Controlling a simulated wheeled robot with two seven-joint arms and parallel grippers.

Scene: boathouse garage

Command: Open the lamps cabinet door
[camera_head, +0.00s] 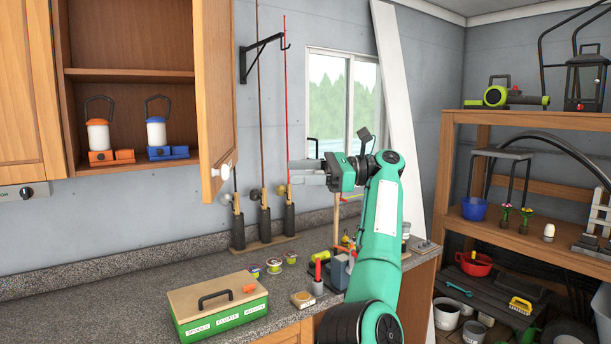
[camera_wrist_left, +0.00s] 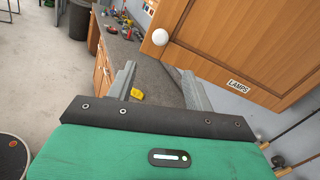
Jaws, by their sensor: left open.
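The lamps cabinet door (camera_head: 214,75) stands swung out from the wall cabinet (camera_head: 130,76), so the shelves show. Its white round knob (camera_head: 222,170) is at the low corner. In the left wrist view the wooden door (camera_wrist_left: 245,50) carries a LAMPS label, and the knob (camera_wrist_left: 160,37) shows beyond the fingertips. My left gripper (camera_head: 292,172) is open and empty, right of the door and apart from the knob, fingers pointing left. Its two fingers also show in the left wrist view (camera_wrist_left: 158,70). An orange lantern (camera_head: 99,136) and a blue lantern (camera_head: 157,133) stand inside. My right gripper is not in view.
Fishing rods (camera_head: 264,205) stand upright on the counter between the door and my arm. A green toolbox (camera_head: 217,306), small reels and a red-topped item sit on the counter (camera_head: 120,298). A wooden shelf rack (camera_head: 520,122) stands at the right.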

